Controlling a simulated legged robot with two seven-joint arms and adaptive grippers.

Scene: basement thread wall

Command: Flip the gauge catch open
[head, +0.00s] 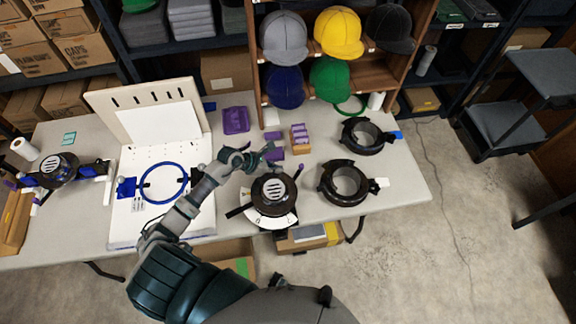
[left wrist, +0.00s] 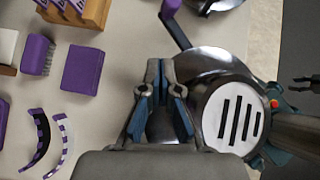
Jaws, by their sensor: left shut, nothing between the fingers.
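The gauge seems to be the black round-topped device (head: 273,190) with a white slotted disc, near the table's front edge. In the left wrist view its disc (left wrist: 231,112) shows close up. A dark lever with a purple tip (left wrist: 171,10) stands out from its far side in that view; I cannot tell whether this is the catch. My left gripper (head: 262,155) is just behind and left of the device in the head view. Its fingers (left wrist: 159,72) are shut and empty, overlapping the device's rim in view; contact is unclear.
Two black ring clamps (head: 345,183) (head: 367,136) stand to the right. A purple box (left wrist: 82,69) and a wooden holder (head: 300,140) lie behind the device. A white board with a blue hoop (head: 162,182) is left. Caps fill the shelf (head: 338,32) behind.

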